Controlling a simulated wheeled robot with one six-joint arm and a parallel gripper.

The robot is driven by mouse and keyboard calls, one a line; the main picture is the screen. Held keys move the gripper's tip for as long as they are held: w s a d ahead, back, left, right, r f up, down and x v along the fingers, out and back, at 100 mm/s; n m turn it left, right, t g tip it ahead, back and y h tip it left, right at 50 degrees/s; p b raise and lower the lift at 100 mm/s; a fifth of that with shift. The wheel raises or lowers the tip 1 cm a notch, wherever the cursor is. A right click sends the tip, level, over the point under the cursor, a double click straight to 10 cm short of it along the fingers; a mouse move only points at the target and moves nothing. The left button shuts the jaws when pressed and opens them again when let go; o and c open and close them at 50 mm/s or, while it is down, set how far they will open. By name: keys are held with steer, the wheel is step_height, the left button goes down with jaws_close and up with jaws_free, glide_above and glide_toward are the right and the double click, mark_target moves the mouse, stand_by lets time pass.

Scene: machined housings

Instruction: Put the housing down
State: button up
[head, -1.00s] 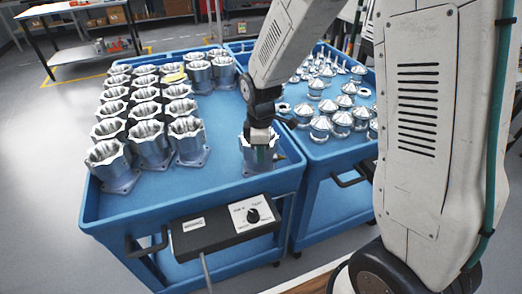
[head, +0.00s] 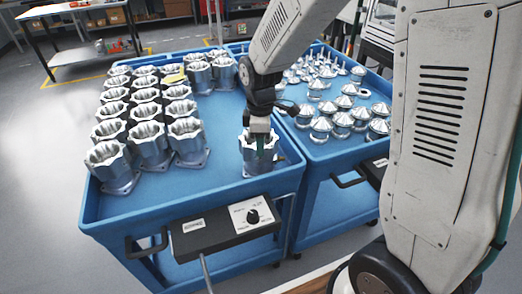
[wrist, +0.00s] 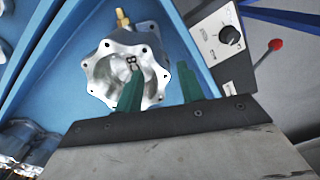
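The silver housing (head: 259,160) with a scalloped rim stands upright on the blue cart top (head: 222,172), near the front right corner, apart from the other housings. In the wrist view the housing (wrist: 108,72) shows its open bore, rim holes and a brass fitting at its upper edge. My gripper (head: 261,139) is above the housing's rim. In the wrist view my gripper (wrist: 160,85) has its two green fingers apart. One finger overlaps the bore and the other is outside the rim, with a gap visible beside it. Nothing is clearly clamped; fingertip depth is hard to judge.
Rows of similar housings (head: 147,137) fill the left and back of the cart. A control box with a knob (head: 228,227) hangs at the front edge. A second blue cart (head: 312,155) with cone-shaped parts (head: 342,122) stands close on the right.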

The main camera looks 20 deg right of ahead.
step_height(320, 180, up, 8)
steer(key=s+d+r+m, duration=0.3)
steer(key=s+r+m, duration=0.35)
steer(key=s, duration=0.45)
steer(key=s+d+r+m+t, duration=0.1)
steer(key=s+m, duration=0.6)
steer(key=s, duration=0.7)
steer(key=shift+s+d+r, duration=0.35)
steer(key=shift+d+r, duration=0.35)
steer(key=shift+r, duration=0.1)
